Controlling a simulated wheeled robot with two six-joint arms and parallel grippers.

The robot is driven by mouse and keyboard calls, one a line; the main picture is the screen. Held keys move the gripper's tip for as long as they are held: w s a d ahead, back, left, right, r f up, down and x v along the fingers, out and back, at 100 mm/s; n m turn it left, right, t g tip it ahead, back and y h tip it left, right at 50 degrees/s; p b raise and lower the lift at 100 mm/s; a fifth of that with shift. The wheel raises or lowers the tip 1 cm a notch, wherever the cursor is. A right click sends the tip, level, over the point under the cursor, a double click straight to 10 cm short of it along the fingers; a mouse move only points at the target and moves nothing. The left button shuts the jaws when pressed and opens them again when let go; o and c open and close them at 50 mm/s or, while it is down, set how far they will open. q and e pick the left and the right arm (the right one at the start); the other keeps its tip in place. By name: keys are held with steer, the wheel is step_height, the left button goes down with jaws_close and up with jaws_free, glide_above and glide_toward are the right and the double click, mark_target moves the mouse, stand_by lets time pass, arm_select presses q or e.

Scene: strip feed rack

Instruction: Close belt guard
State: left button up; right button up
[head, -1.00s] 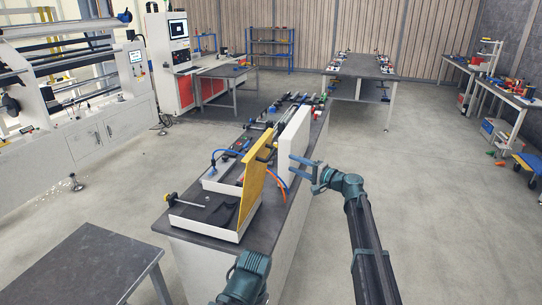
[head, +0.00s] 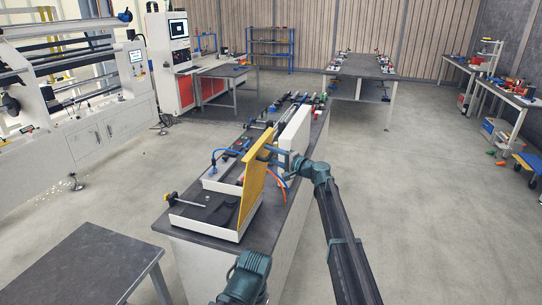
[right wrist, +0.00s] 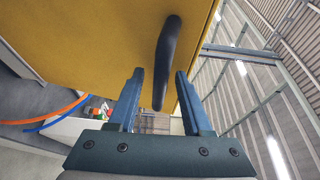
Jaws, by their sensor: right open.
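The belt guard (head: 252,190) is a yellow panel standing upright, slightly tilted, along the right side of a low white tray (head: 212,227) on the bench. In the right wrist view the guard (right wrist: 90,45) fills the upper left, with a black bar handle (right wrist: 168,50) on its face. My right gripper (head: 274,160) is at the guard's upper far part, on its right side. In the right wrist view the open fingers (right wrist: 159,74) lie on either side of the handle's lower part; I cannot tell if they touch it. My left gripper is out of view.
A white upright panel (head: 296,132) stands just behind the guard. Orange and blue hoses (right wrist: 45,118) run close to the right gripper. The floor right of the bench is clear.

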steer(key=shift+c, duration=0.2)
jaws_close()
stand_by(1.1)
